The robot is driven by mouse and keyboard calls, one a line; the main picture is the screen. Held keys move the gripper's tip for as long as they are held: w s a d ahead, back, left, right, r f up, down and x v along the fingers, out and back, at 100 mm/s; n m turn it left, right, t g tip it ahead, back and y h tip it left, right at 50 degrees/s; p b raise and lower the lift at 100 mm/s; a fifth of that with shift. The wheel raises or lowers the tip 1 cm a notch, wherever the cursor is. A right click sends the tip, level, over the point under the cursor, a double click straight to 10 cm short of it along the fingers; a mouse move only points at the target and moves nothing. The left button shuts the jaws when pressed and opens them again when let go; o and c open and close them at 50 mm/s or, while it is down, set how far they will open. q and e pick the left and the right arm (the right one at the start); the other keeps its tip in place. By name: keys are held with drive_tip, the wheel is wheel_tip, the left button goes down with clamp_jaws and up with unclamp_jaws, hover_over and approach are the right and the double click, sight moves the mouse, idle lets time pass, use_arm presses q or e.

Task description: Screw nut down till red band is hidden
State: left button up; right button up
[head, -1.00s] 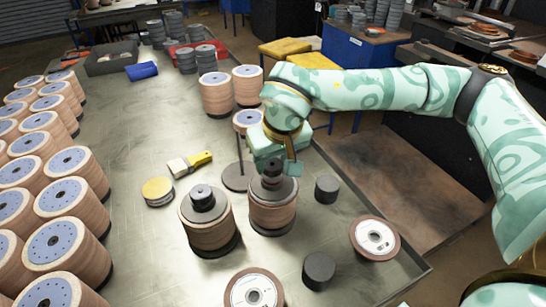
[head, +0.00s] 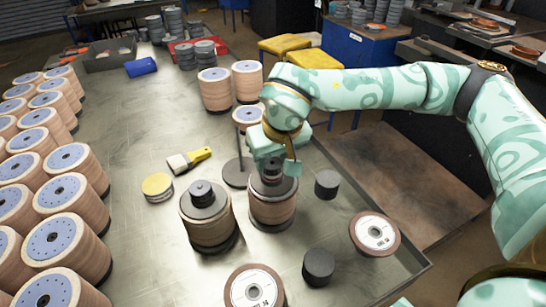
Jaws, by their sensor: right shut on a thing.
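A stack of brown flap discs (head: 272,212) stands on the table with a dark plate (head: 258,190) on top. A dark nut (head: 271,174) sits at the centre of this plate. My right gripper (head: 279,167) comes down from above and behind and is shut on the nut. I cannot make out a red band; the gripper and the dark parts cover that area. A second disc stack (head: 209,228) with its own dark plate and stepped nut (head: 202,191) stands just to the left, untouched. My left gripper is not in view.
A brush with a yellow handle (head: 200,156), a yellow-topped disc pile (head: 157,187) and two dark cylinders (head: 327,184) (head: 318,266) lie around. Loose discs (head: 374,234) (head: 254,289) lie in front. Many disc stacks (head: 65,242) fill the left. The table middle (head: 140,120) is clear.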

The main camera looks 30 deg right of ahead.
drive_tip(key=shift+f, duration=0.1)
drive_tip(key=o, duration=1.1)
drive_tip(key=shift+c, duration=0.2)
